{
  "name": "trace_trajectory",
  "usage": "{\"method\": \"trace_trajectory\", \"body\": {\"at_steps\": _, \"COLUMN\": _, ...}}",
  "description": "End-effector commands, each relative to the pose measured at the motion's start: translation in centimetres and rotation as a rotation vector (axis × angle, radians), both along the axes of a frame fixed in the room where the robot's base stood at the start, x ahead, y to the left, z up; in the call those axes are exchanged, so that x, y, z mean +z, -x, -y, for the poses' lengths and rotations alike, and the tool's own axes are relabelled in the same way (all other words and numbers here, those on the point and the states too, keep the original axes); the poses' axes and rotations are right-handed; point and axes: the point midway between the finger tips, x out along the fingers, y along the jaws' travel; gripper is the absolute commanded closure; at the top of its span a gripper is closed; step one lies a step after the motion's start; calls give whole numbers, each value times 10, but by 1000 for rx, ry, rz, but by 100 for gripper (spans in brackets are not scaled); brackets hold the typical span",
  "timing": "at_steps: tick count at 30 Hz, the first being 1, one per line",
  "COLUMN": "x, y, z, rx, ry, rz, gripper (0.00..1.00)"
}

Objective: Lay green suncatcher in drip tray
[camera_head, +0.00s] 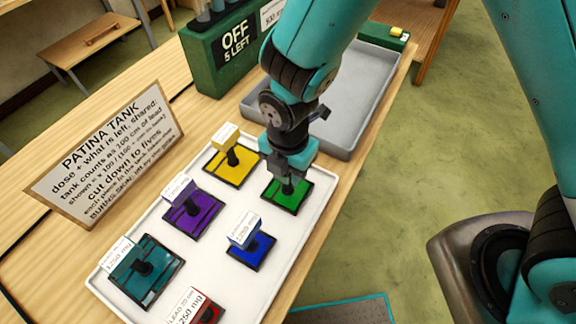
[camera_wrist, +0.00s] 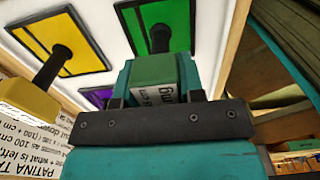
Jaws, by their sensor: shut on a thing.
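The green suncatcher (camera_head: 287,196) is a small square panel with a dark frame, at the right side of the white tray (camera_head: 262,245). My gripper (camera_head: 290,178) is above it, shut on its upright handle. In the wrist view the green panel (camera_wrist: 176,22) shows with its black stem and green labelled block between the jaws (camera_wrist: 160,85). Whether the panel touches the white tray or hangs just above it, I cannot tell. A grey, walled, empty tray (camera_head: 372,75), apparently the drip tray, lies behind my arm, which hides part of it.
The white tray also holds yellow (camera_head: 231,163), purple (camera_head: 193,212), blue (camera_head: 251,250), teal (camera_head: 146,270) and red (camera_head: 207,313) suncatchers, with upright handles. A sign (camera_head: 105,155) stands left. The bench's right edge is close.

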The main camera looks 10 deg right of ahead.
Motion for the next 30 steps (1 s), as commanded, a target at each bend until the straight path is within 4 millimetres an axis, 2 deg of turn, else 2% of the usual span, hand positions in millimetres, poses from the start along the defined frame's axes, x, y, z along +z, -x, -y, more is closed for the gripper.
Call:
{"method": "trace_trajectory", "body": {"at_steps": 1, "x": -3, "y": 0, "z": 0, "rx": 0, "ry": 0, "rz": 0, "gripper": 98}}
{"method": "trace_trajectory", "body": {"at_steps": 2, "x": -3, "y": 0, "z": 0, "rx": 0, "ry": 0, "rz": 0, "gripper": 62}}
{"method": "trace_trajectory", "body": {"at_steps": 5, "x": -2, "y": 0, "z": 0, "rx": 0, "ry": 0, "rz": 0, "gripper": 39}}
{"method": "trace_trajectory", "body": {"at_steps": 13, "x": -1, "y": 0, "z": 0, "rx": 0, "ry": 0, "rz": 0, "gripper": 39}}
{"method": "trace_trajectory", "body": {"at_steps": 17, "x": 7, "y": -1, "z": 0, "rx": 0, "ry": -2, "rz": 1, "gripper": 39}}
{"method": "trace_trajectory", "body": {"at_steps": 20, "x": 22, "y": -1, "z": -1, "rx": 0, "ry": -4, "rz": 4, "gripper": 39}}
{"method": "trace_trajectory", "body": {"at_steps": 30, "x": 94, "y": -1, "z": -1, "rx": 0, "ry": -3, "rz": 4, "gripper": 39}}
